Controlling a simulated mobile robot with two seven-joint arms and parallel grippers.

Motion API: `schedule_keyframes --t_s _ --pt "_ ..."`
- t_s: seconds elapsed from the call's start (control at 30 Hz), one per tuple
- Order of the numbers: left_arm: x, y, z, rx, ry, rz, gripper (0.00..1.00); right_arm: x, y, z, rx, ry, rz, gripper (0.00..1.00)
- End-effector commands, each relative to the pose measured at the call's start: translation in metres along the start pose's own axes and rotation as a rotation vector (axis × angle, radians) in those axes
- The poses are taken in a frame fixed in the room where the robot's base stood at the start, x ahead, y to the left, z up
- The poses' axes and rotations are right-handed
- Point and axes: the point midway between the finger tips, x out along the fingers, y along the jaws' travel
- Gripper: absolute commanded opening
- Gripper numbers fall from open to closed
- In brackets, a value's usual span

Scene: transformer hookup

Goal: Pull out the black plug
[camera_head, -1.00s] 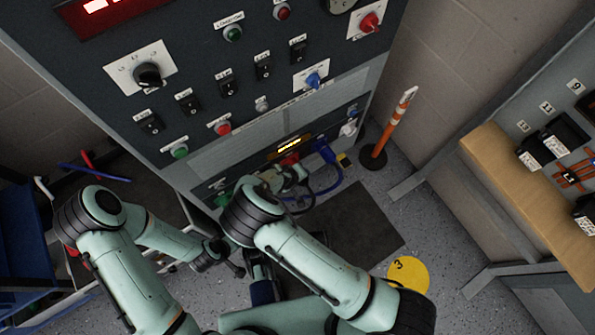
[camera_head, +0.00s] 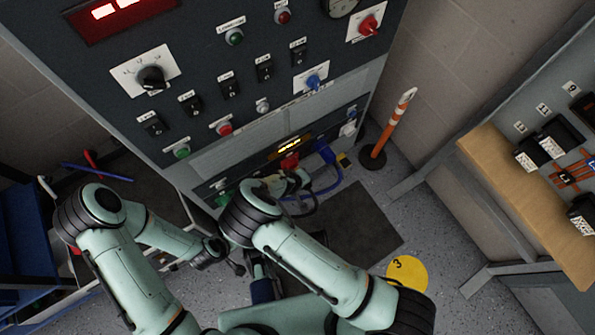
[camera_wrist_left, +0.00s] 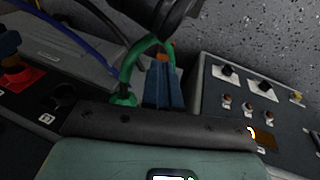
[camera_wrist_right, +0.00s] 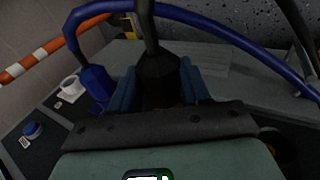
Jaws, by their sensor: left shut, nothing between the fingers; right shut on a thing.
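My right gripper (camera_wrist_right: 160,90) is shut on the black plug (camera_wrist_right: 158,78), with its black cable rising from the top. The plug's lower end is hidden behind the gripper body. In the head view, my right gripper (camera_head: 298,183) is low in front of the cabinet's lower panel. In the left wrist view, a dark round socket (camera_wrist_left: 62,97) looks empty, between a red plug (camera_wrist_left: 20,76) and a green plug (camera_wrist_left: 124,99). My left gripper (camera_wrist_left: 162,85) is shut and empty beside the green plug and its green cable.
A blue plug (camera_wrist_right: 96,84) and its looping blue cable (camera_wrist_right: 220,32) are close to my right gripper. The cabinet (camera_head: 215,70) has several switches above. An orange-and-white post (camera_head: 388,130) stands right of it. A dark mat (camera_head: 355,225) lies on the floor.

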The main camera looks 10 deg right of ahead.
Motion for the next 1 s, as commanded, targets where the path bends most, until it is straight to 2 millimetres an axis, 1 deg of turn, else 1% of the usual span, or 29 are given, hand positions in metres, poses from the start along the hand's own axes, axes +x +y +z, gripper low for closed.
schedule_keyframes --t_s 0.23,0.73,0.87,1.0 --pt "-0.003 0.001 0.000 0.000 0.000 0.000 0.00 -0.001 0.000 0.004 -0.001 0.000 0.001 0.08" --pt "-0.023 0.007 -0.004 0.002 0.008 0.004 0.00 -0.006 0.001 0.043 -0.001 -0.001 0.001 0.08" --pt "-0.026 0.008 -0.005 0.002 0.008 0.004 0.00 -0.007 0.001 0.048 0.000 0.000 0.001 0.08" --pt "-0.026 0.008 -0.005 0.002 0.008 0.004 0.00 -0.006 0.000 0.050 0.000 0.000 0.000 0.08"
